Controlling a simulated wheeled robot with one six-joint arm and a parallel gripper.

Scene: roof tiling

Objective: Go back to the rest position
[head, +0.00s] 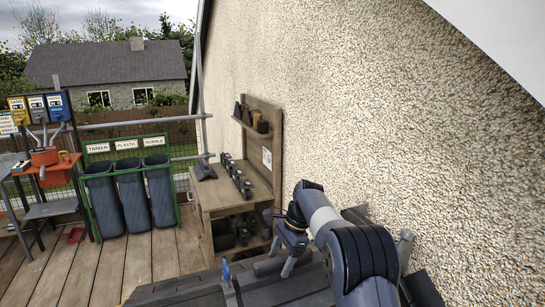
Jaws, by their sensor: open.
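My gripper (282,257) is in the lower middle of the head view, at the end of my grey and white arm. It points downward with its two fingers apart, and nothing shows between them. It is in front of the right end of the wooden workbench (235,190), above dark grey equipment at the bottom edge. Whether it touches anything below cannot be told.
A rough-cast wall (400,110) fills the right side, close to my arm. Several dark blocks stand on the workbench. Timber, plastic and rubble bins (131,195) stand left of it. Bare plank floor (95,272) lies at lower left.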

